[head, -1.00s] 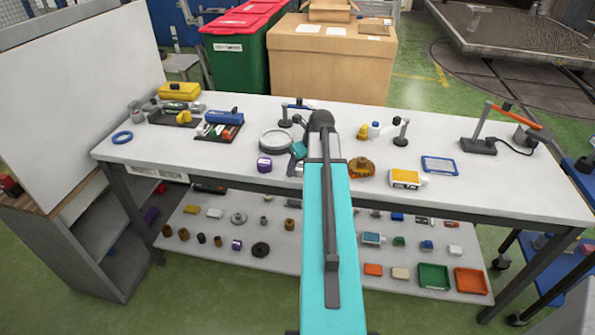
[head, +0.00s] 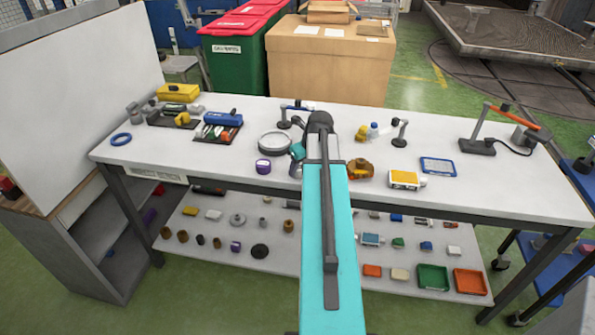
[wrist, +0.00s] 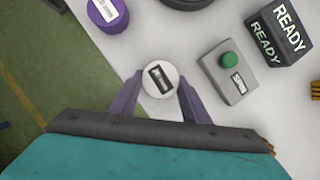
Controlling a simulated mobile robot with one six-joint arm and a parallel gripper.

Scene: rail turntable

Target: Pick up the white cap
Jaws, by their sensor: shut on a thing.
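The white cap (wrist: 159,76) is a round white piece with a dark label on top, seen from above in the wrist view. My gripper (wrist: 158,92) has its two purple-grey fingers on either side of the cap and is shut on it. White tabletop lies beneath and beside the cap; I cannot tell whether the cap touches it. In the head view my turquoise arm reaches over the front of the bench and hides the cap and the fingertips.
In the wrist view a purple round piece (wrist: 107,12) is at upper left, and a grey box with a green button (wrist: 230,72) is at right beside a dark READY block (wrist: 281,32). The white bench (head: 230,160) ends at the left, with green floor beyond.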

